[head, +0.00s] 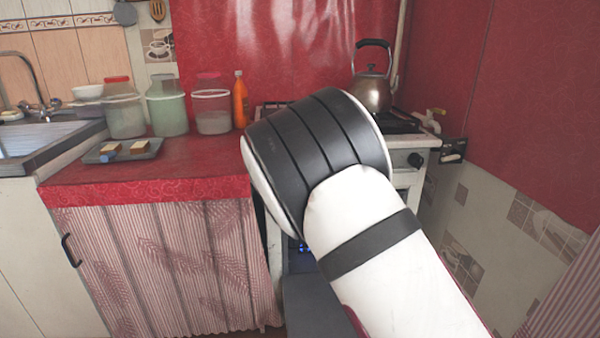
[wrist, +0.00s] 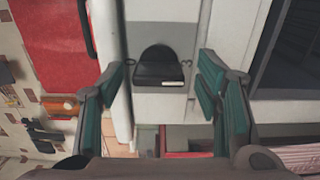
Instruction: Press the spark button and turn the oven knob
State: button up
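A black oven knob (wrist: 160,68) with a white mark sits on the pale front panel of the stove in the wrist view, between my fingers in the picture. My gripper (wrist: 163,82) is open, with teal pads on either side of the knob; I cannot tell how near they are to it or whether they touch. In the head view, a black knob (head: 415,160) shows at the right end of the stove front (head: 407,178). My arm hides the rest of the panel and my gripper there. I cannot make out the spark button for certain.
A kettle (head: 372,88) stands on the stove top. A red-covered counter (head: 200,165) with jars and a tray (head: 124,152) is at left.

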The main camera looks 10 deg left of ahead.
jog(key=v, duration=1.2)
dwell(0.4)
